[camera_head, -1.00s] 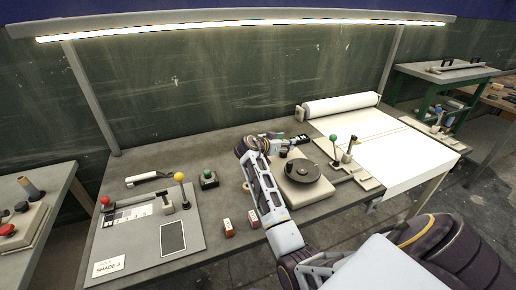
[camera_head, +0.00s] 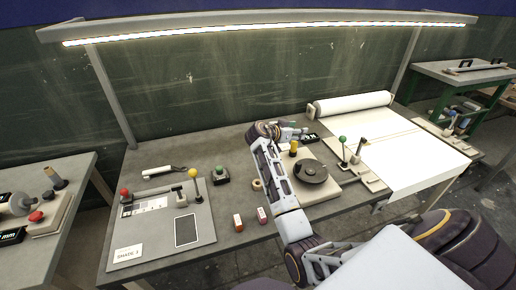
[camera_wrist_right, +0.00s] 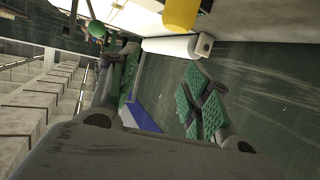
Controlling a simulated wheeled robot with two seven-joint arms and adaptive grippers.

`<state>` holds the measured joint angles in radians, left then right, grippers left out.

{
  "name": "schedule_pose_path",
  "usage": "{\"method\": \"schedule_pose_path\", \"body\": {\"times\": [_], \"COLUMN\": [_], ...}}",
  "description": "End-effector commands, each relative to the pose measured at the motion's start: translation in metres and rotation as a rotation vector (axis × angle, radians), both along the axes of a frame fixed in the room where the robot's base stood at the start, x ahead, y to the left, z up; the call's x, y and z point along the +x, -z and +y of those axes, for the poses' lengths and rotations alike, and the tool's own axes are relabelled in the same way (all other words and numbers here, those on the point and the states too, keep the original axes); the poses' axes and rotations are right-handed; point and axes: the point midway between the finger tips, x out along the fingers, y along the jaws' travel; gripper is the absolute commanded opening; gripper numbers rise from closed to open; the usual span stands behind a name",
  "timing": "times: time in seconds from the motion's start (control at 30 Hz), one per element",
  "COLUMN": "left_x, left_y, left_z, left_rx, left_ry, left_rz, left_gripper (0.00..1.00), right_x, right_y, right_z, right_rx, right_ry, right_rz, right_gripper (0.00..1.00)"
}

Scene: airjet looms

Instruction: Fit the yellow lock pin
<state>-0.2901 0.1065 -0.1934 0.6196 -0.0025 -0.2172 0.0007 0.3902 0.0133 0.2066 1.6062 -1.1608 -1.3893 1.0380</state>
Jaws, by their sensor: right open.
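The yellow lock pin (camera_head: 293,148) is a short yellow cylinder. It stands upright near the round dark disc (camera_head: 310,171), at the back left of the disc's pale base plate (camera_head: 324,193). Its lower end is hard to see. In the right wrist view a yellow cylinder (camera_wrist_right: 182,12) shows at the top edge, outside the jaws. My right gripper (camera_head: 299,132) is just behind the pin, apart from it. Its green-padded fingers (camera_wrist_right: 160,88) are spread and empty. My left gripper is not in view.
A green-knobbed lever (camera_head: 343,140) and a white cloth roll (camera_head: 350,103) are to the right. Two small red-and-white boxes (camera_head: 238,222) and a tape ring (camera_head: 257,184) lie left of my arm. A grey board (camera_head: 150,237) with levers covers the table's left.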

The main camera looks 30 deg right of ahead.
Motion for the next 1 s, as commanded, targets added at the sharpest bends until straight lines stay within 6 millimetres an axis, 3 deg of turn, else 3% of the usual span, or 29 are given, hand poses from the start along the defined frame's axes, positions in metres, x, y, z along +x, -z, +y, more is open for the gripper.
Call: {"method": "schedule_pose_path", "body": {"times": [0.53, 0.7, 1.0], "left_x": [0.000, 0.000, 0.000], "left_y": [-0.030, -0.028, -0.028], "left_z": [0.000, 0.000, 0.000], "left_rx": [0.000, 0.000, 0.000], "left_ry": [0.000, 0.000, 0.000], "left_rz": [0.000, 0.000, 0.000], "left_gripper": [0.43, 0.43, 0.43], "right_x": [0.000, -0.019, -0.043], "right_y": [-0.032, -0.023, -0.033], "right_z": [0.000, 0.000, 0.015], "right_rx": [-0.001, -0.001, -0.002], "right_ry": [0.000, 0.082, 0.185], "right_rz": [0.001, 0.001, -0.001], "right_gripper": [0.48, 0.48, 0.48]}}
